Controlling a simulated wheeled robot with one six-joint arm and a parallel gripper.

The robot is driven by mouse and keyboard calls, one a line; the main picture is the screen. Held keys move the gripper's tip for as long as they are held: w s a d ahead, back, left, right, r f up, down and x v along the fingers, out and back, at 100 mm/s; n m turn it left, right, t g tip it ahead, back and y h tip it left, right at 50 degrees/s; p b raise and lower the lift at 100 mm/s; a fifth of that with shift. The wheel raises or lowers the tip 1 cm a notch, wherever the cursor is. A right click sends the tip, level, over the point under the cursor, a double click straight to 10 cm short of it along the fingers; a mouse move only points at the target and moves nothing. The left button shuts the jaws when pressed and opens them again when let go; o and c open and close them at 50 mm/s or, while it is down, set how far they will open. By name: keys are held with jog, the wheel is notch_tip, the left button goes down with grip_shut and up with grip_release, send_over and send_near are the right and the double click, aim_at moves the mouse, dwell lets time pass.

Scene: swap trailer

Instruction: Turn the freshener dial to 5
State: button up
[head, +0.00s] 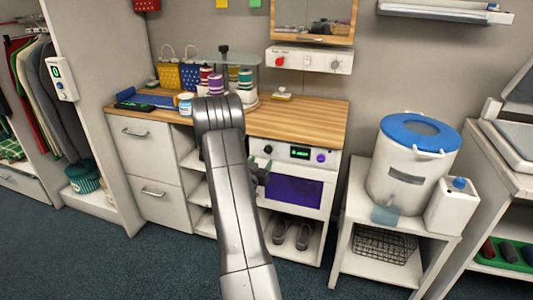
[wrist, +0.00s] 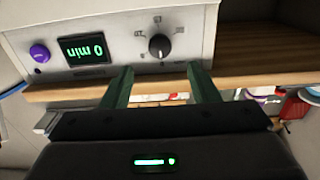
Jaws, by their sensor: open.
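A white appliance (head: 262,157) with a purple window is set under the wooden counter; no label names it as the freshener. Its front has a black dial (head: 268,149), a green display (head: 300,153) and a purple knob (head: 321,157). The wrist view shows this panel upside down, with the display (wrist: 86,50) reading "0 min". There the black dial (wrist: 159,46) has a white pointer line and small icons around it; the purple knob (wrist: 40,52) is at far left. My gripper (wrist: 161,75) is open and empty, its green fingers short of the black dial, one either side.
The counter (head: 310,112) overhangs the panel and holds spools and a mug. A wall panel (head: 309,60) with a red knob and a white knob is above. A blue-lidded bin (head: 405,165) stands right. Shoes (head: 292,233) lie below the appliance.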

aim_at(268, 151)
jog(key=x, duration=0.8)
jog(key=shift+f, duration=0.1)
jog(key=c, duration=1)
